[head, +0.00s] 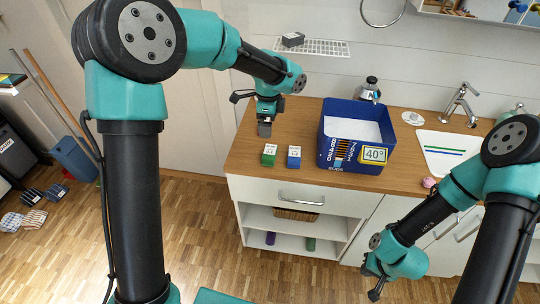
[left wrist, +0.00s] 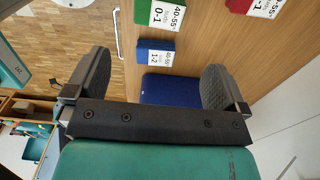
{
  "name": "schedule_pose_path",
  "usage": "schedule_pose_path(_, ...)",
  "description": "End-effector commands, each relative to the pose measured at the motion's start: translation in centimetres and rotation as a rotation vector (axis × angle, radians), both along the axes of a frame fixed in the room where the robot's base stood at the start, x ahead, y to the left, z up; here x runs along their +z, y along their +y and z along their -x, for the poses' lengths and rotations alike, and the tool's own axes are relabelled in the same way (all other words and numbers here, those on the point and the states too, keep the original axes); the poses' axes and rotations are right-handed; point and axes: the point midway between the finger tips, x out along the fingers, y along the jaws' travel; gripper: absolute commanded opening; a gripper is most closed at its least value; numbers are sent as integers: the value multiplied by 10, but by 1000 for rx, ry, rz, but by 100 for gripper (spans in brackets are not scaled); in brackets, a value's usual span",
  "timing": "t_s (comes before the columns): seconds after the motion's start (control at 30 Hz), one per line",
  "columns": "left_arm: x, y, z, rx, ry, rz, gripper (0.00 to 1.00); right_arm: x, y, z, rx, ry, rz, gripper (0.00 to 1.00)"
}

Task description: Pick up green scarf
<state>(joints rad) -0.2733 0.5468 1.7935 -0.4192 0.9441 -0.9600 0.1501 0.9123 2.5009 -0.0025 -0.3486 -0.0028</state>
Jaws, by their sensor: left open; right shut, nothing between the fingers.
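In the head view a small green roll (head: 311,244) lies on the low open shelf of the cabinet. It may be the green scarf, but it is too small to be sure. My left gripper (head: 262,122) is open and empty above the counter's left end, well above that shelf. Its two spread fingers show in the left wrist view (left wrist: 157,88), with nothing held between them. My right gripper (head: 374,288) is shut and empty, low in front of the cabinet doors, to the right of the roll.
A green box (head: 269,154) and a blue box (head: 294,157) stand on the wooden counter (head: 246,150). A large blue container (head: 345,160) stands right of them, before the sink (head: 445,150). A purple roll (head: 270,238) shares the low shelf. The drawer (head: 300,195) above looks closed.

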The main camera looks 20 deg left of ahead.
Motion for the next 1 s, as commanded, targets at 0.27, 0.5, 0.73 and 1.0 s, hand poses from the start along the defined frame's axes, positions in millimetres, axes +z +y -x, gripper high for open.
schedule_pose_path(0.27,-49,0,1,-1,3,-1,100,0,0,0,0,0,0,0)
schedule_pose_path(0.5,-87,0,0,-1,2,-2,100,0,0,0,0,0,0,0)
schedule_pose_path(0.73,-97,0,0,0,-1,0,100,0,0,0,0,0,0,0)
schedule_pose_path(1.0,-98,0,0,0,0,0,100,0,0,0,0,0,0,0)
